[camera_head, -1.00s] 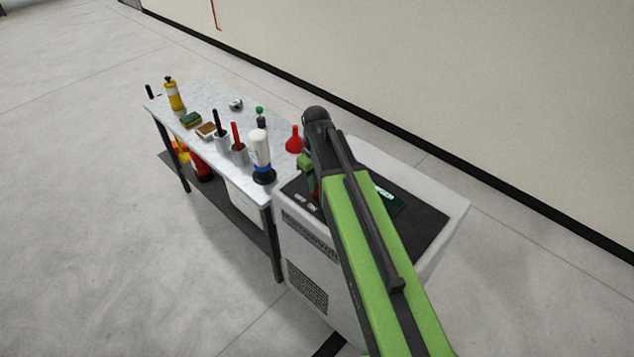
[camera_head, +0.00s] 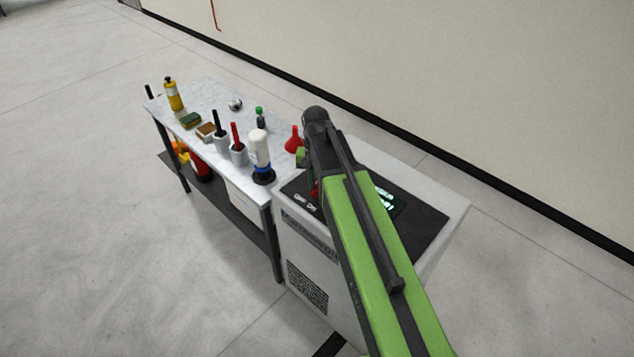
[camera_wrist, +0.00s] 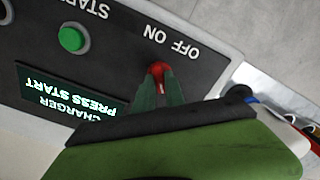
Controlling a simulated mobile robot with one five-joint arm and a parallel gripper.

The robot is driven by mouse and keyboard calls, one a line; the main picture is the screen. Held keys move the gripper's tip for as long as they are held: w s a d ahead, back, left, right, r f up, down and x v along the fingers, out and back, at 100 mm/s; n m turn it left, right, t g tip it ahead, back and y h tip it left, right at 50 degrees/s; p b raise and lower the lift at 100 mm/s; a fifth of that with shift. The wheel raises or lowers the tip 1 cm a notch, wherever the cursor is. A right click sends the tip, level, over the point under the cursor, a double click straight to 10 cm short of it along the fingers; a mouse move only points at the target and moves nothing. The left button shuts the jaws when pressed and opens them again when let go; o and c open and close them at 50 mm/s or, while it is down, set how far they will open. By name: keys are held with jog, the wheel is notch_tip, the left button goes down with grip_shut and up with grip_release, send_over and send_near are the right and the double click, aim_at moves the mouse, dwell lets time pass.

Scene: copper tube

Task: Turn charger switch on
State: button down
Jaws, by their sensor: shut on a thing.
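The red charger switch (camera_wrist: 157,68) sits on the dark panel of the charger (camera_wrist: 115,55), below the upside-down OFF and ON labels in the wrist view. It lies nearer the ON label. My gripper (camera_wrist: 161,83) is shut on it, with a green finger on each side. The lever's lower part is partly hidden by the fingers. The charger display (camera_wrist: 65,97) is lit and reads CHARGER, PRESS START. A round green button (camera_wrist: 72,39) is beside it. In the head view my arm covers much of the panel, and the lit display (camera_head: 387,203) shows past it.
A table (camera_head: 205,91) adjoins the charger on the left. It bears a white bottle (camera_head: 260,149), a red funnel-shaped item (camera_head: 294,140), cups with handled tools, a sponge (camera_head: 191,120) and a yellow bottle (camera_head: 173,95). A wall stands behind; the floor at left is clear.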

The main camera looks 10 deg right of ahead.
aim_at(316, 185)
jog(key=shift+m, duration=0.6)
jog(key=c, duration=1.4)
grip_release()
notch_tip(316, 185, up, 17)
jog(key=p, duration=1.7)
jog(key=shift+r, duration=0.2)
